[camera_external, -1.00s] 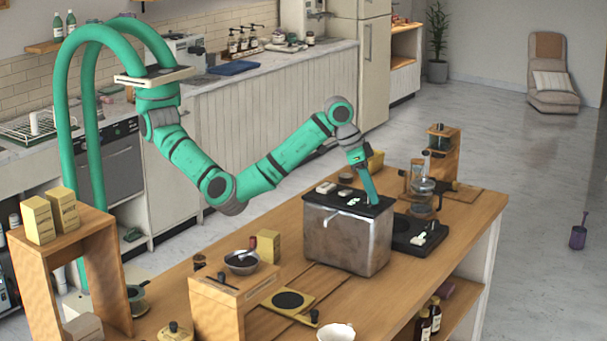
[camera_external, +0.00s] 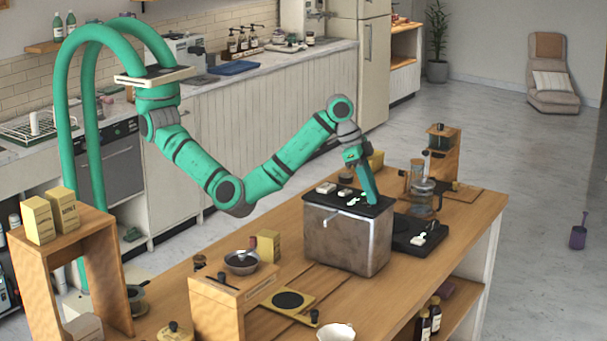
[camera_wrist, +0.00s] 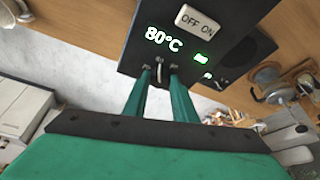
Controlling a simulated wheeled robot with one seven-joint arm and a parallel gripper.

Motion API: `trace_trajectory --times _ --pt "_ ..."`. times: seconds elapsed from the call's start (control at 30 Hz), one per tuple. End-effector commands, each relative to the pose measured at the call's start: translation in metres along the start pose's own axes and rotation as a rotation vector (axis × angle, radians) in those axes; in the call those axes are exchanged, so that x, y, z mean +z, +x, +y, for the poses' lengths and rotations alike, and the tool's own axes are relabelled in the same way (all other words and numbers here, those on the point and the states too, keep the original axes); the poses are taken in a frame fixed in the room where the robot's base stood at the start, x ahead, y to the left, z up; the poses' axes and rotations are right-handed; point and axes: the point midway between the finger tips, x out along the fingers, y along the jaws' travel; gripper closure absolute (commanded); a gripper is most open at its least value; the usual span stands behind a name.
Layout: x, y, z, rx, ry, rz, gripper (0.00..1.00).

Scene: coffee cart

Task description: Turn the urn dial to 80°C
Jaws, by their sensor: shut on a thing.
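The urn (camera_external: 340,242) is a brownish metal box with a black top on the wooden cart. Its black control panel (camera_wrist: 135,50) fills the upper middle of the wrist view. A lit green display (camera_wrist: 164,39) reads 80°C. My gripper (camera_external: 373,201) reaches down onto the right part of the urn's top. In the wrist view, its two green fingers (camera_wrist: 166,76) are shut on the urn dial (camera_wrist: 159,71), a small grey piece at the panel edge. The fingers hide most of the dial. A white OFF/ON switch (camera_wrist: 197,20) sits beside the display.
A glass jug (camera_external: 423,196) stands to the right of the urn, with a black plate (camera_external: 408,240) in front of it. A bowl (camera_external: 242,262) on a wooden stand (camera_external: 217,305) is to the left. Open cart top lies in front of the urn.

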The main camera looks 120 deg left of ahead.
Motion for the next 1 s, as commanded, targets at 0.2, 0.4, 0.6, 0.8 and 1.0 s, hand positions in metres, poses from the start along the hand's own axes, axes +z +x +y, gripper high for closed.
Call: trace_trajectory --times 0.2,0.4,0.6,0.8,1.0 --pt "0.0 0.0 0.0 0.0 -0.001 0.0 0.57" --pt "0.0 -0.001 0.0 0.0 -0.001 0.0 0.57" --pt "-0.001 -0.017 0.001 0.002 0.0 0.004 0.57" --pt "-0.001 -0.053 0.002 0.005 -0.001 0.005 0.57" --pt "0.0 -0.085 0.001 0.003 -0.002 0.002 0.57"
